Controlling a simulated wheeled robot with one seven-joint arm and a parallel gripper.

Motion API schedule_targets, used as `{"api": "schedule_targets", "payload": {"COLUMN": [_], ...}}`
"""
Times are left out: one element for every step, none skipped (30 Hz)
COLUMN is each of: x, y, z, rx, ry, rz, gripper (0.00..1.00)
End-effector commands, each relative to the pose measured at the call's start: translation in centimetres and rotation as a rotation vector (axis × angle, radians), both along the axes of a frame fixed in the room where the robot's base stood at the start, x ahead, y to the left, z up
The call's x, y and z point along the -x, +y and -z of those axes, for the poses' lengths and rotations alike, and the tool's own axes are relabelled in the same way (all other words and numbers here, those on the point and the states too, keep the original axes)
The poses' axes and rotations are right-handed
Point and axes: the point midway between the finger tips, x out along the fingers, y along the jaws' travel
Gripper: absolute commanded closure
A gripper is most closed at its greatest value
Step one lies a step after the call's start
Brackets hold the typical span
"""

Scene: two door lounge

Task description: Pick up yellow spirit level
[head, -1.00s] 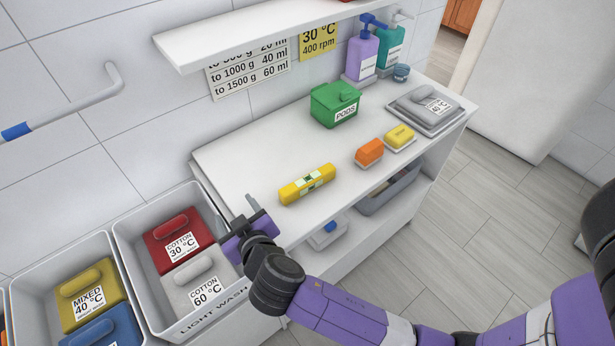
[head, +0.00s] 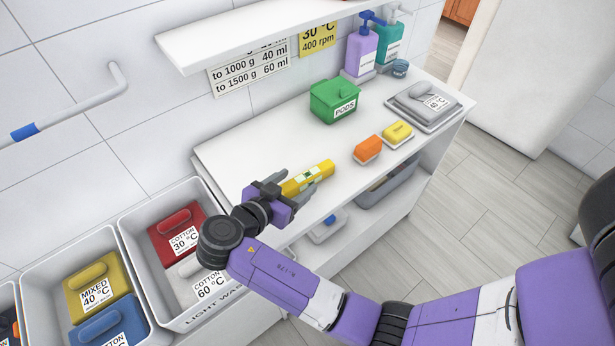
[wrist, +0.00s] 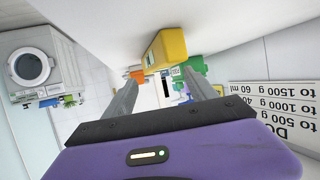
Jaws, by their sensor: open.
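The yellow spirit level (head: 308,178) lies on the white counter (head: 237,163), near its front edge. My gripper (head: 292,183) is open at the left end of the level, with one finger on its far side and one toward the counter's front edge. Part of the level's left end is hidden by the gripper. In the wrist view the level (wrist: 165,48) appears ahead of and between the two spread fingers of my gripper (wrist: 160,88). I cannot tell whether either finger touches it.
A green pods box (head: 335,101), an orange block (head: 367,149) and a yellow block (head: 397,132) stand right of the level. Bottles (head: 360,50) and a grey lidded tray (head: 423,103) are at the far end. A shelf (head: 270,35) overhangs the back. Laundry bins (head: 150,270) stand at left.

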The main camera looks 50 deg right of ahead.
Motion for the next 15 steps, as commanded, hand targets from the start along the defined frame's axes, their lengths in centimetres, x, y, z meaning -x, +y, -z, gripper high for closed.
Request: {"api": "schedule_targets", "payload": {"x": [0.1,0.1,0.0,0.0,0.0,-0.1,-0.1,-0.1,-0.2,-0.2,-0.2,-0.2,-0.2,-0.2,-0.2], "y": [-0.6,-0.9,-1.5,-1.9,-2.3,-2.8,-3.2,-3.5,-3.8,-3.9,-4.1,-4.2,-4.2,-4.2,-4.2], "z": [0.0,0.2,0.4,0.6,0.8,1.1,1.3,1.5,1.6,1.7,1.8,1.9,1.9,2.0,2.0], "rx": [0.000,-0.001,-0.001,-0.001,-0.002,-0.001,-0.001,-0.001,-0.001,-0.001,-0.001,-0.002,-0.002,-0.002,-0.002], "ry": [0.003,0.004,0.004,0.004,0.005,0.002,0.001,0.002,0.002,0.002,0.002,0.002,0.001,0.001,0.000], "rz": [0.002,0.002,0.002,0.002,0.000,0.000,0.001,0.000,-0.001,-0.002,-0.002,-0.002,-0.001,-0.001,-0.002], "gripper": [0.34,0.34,0.34,0.34,0.34,0.34,0.34,0.34,0.34,0.34,0.34,0.34,0.34,0.34,0.34]}}
